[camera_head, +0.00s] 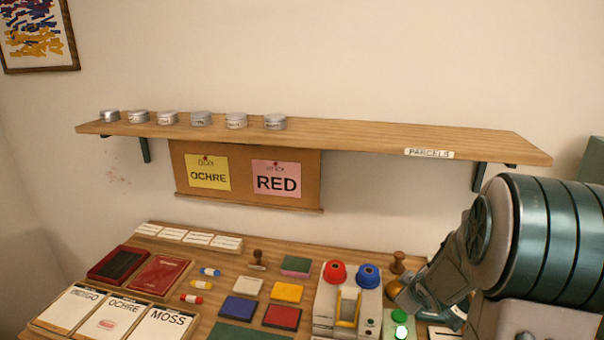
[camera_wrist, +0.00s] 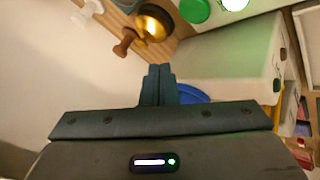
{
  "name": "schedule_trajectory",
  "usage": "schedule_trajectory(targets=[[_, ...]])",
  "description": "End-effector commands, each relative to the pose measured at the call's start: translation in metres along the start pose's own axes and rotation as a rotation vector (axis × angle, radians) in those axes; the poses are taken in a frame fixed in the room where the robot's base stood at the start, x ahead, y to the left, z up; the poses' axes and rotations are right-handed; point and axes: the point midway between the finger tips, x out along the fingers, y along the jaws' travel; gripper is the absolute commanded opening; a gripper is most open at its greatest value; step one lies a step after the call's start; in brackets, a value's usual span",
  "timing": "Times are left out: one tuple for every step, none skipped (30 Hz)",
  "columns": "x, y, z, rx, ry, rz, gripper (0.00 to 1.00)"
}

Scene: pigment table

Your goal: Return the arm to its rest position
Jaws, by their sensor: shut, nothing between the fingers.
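My arm reaches in from the right edge of the head view. Its thick dark teal links cover the right end of the table. My gripper (camera_wrist: 159,72) shows in the wrist view with its two dark fingers together and nothing between them.
Ink pads, such as a red one (camera_head: 282,316), and card stacks cover the table. A wooden shelf (camera_head: 400,138) with several tins hangs above. The wall space above the shelf is free.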

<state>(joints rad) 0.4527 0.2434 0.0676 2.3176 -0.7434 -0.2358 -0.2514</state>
Motion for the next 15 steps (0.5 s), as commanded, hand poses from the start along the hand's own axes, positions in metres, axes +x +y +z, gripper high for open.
schedule_trajectory(targets=[[-0.015,0.000,-0.007,0.024,-0.026,0.013,0.00],[-0.024,-0.002,-0.010,0.045,-0.048,0.019,0.00],[-0.036,-0.005,-0.012,0.079,-0.079,0.024,0.00],[-0.046,-0.008,-0.013,0.107,-0.103,0.027,0.00],[-0.056,-0.011,-0.015,0.134,-0.125,0.029,0.00],[-0.070,-0.016,-0.016,0.175,-0.153,0.029,0.00],[-0.080,-0.021,-0.017,0.205,-0.175,0.026,0.00],[-0.090,-0.026,-0.017,0.234,-0.193,0.023,0.00],[-0.104,-0.034,-0.018,0.275,-0.218,0.015,0.00],[-0.114,-0.041,-0.018,0.305,-0.237,0.007,0.00],[-0.125,-0.048,-0.018,0.336,-0.254,-0.003,0.00],[-0.139,-0.058,-0.018,0.375,-0.277,-0.019,0.00],[-0.149,-0.066,-0.018,0.405,-0.293,-0.032,0.00],[-0.159,-0.075,-0.018,0.434,-0.309,-0.048,0.00],[-0.173,-0.087,-0.017,0.470,-0.330,-0.072,0.00]])
